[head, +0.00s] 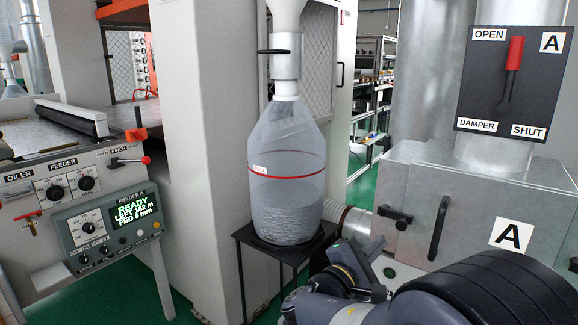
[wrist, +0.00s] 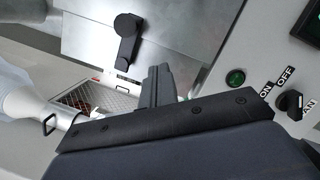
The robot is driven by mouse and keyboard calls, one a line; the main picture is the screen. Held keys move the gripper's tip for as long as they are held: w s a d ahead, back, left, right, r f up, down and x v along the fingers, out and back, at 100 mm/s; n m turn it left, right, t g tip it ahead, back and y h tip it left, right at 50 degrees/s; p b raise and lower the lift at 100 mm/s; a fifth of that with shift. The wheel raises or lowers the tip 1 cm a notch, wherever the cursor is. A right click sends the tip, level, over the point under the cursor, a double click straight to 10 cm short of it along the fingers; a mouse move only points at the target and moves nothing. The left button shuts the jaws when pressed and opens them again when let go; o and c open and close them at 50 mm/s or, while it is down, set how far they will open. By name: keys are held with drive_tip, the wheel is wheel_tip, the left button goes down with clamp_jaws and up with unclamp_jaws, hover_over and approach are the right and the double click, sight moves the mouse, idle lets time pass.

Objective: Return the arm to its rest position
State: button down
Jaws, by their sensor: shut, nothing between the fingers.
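My arm (head: 480,290) reaches across the bottom right of the head view, low in front of the metal cabinet marked A. My gripper's fingers are not clearly visible there. In the wrist view my gripper (wrist: 158,82) shows as dark fingers close together, shut and empty. Its black mount covers the lower part of that view. A black latch (wrist: 127,40) on a metal surface lies beyond the fingers, up and to the left. I cannot tell the distance between them.
The cabinet (head: 400,165) has a black handle and latch. Above is a damper plate (head: 480,95) with its red lever up by OPEN. A clear bag (head: 285,195) stands on a black stand (head: 243,237). The feeder panel (head: 95,225) is left. A fan knob (wrist: 290,102) shows right.

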drive_tip(key=s+a+f+n+t+y+b, duration=0.1)
drive_tip(key=s+a+f+n+t+b, duration=0.2)
drive_tip(key=s+n, duration=0.6)
drive_tip(key=w+f+p+x, duration=0.1)
drive_tip(key=p+x, duration=0.1)
drive_tip(key=x, duration=0.6)
drive_tip(key=w+a+r+m+g+p, duration=0.3)
drive_tip(key=w+a+m+g, duration=0.1)
drive_tip(key=m, duration=1.5)
drive_tip(key=shift+w+a+g+p, duration=0.15)
drive_tip(key=shift+a+g+p, duration=0.25)
drive_tip(key=shift+a+g, duration=0.2)
drive_tip(key=shift+f, duration=0.1)
